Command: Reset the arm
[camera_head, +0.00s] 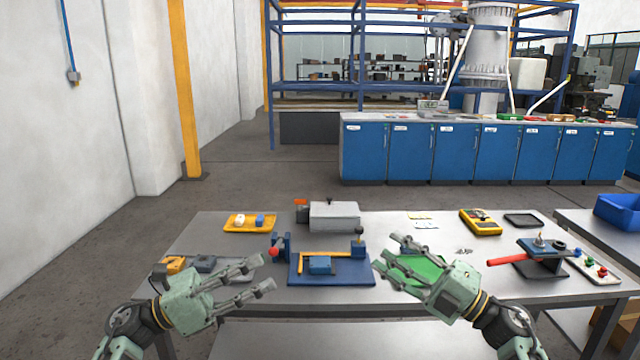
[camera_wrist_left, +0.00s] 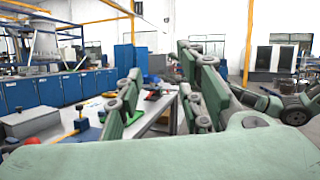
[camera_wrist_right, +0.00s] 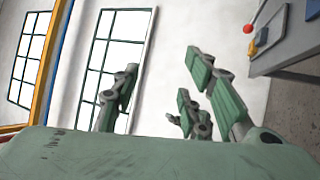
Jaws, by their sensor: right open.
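My left gripper (camera_head: 262,274) is over the left part of the metal table, its fingers pointing right. It is open, with a gap between its fingers, which also shows in the left wrist view (camera_wrist_left: 160,90). Nothing is between them. My right gripper (camera_head: 384,255) is over the right-middle of the table, its fingers pointing left and slightly up the picture. It is open and empty; its spread fingers also show in the right wrist view (camera_wrist_right: 160,90). A green item (camera_head: 420,268) is partly hidden behind the right gripper. The two grippers are apart.
The metal table (camera_head: 225,300) holds a blue plate (camera_head: 330,280) between the grippers, a grey box (camera_head: 334,216) behind, a yellow tray (camera_head: 235,229), and a red-handled valve (camera_head: 535,252) at right. Blue cabinets (camera_head: 470,155) stand behind. Floor (camera_head: 260,180) between them is clear.

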